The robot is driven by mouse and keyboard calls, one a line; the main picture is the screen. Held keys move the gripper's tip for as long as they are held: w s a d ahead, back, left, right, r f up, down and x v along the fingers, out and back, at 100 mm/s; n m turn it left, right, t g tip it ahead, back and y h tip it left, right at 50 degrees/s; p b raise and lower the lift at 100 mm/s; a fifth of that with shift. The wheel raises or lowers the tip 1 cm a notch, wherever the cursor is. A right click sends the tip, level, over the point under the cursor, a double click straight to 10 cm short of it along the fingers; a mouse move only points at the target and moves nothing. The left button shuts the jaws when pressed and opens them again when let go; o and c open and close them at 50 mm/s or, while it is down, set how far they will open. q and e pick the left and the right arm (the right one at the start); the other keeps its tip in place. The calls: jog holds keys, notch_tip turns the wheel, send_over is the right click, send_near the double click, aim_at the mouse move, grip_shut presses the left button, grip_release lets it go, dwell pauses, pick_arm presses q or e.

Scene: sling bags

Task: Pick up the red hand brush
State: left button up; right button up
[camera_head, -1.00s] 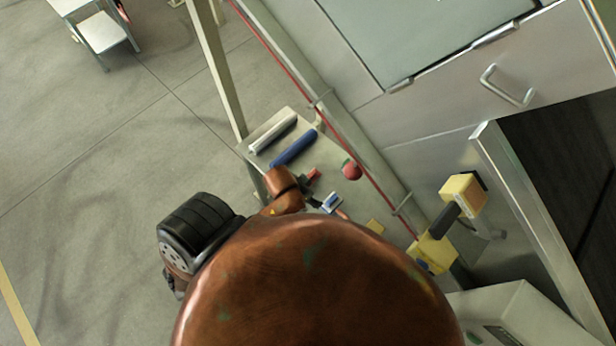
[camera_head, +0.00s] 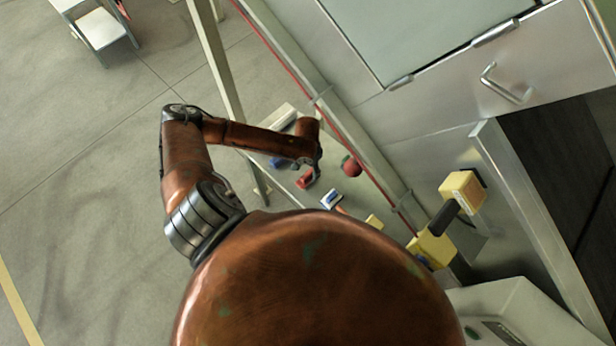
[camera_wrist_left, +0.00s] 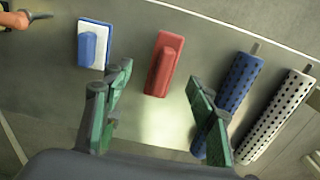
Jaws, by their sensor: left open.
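The red hand brush (camera_wrist_left: 164,63) lies on the grey shelf in the left wrist view, ahead of my left gripper and between the lines of its two fingers. It also shows in the head view (camera_head: 305,179), just below my left gripper (camera_head: 314,164). In the left wrist view my left gripper (camera_wrist_left: 155,110) is open and empty, its green fingers wide apart. The brush appears apart from both fingers. My right gripper is in neither view.
A blue-and-white brush (camera_wrist_left: 93,46) lies left of the red one. A blue perforated roller (camera_wrist_left: 235,92) and a white one (camera_wrist_left: 277,112) lie to the right, the blue close behind a finger. A red ball (camera_head: 351,166) sits near the wall side of the shelf (camera_head: 287,182).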

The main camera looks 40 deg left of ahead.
aim_at(309, 173)
pick_arm(q)
notch_tip(309, 173, down, 2)
jog(key=shift+w, duration=0.1)
jog(key=f, duration=0.1)
jog(key=w+f+p, duration=0.1)
jog(key=f, duration=0.3)
jog(key=shift+w+a+f, duration=0.2)
jog(key=shift+a, duration=0.1)
jog(key=shift+c, duration=0.2)
jog(key=c, duration=1.3)
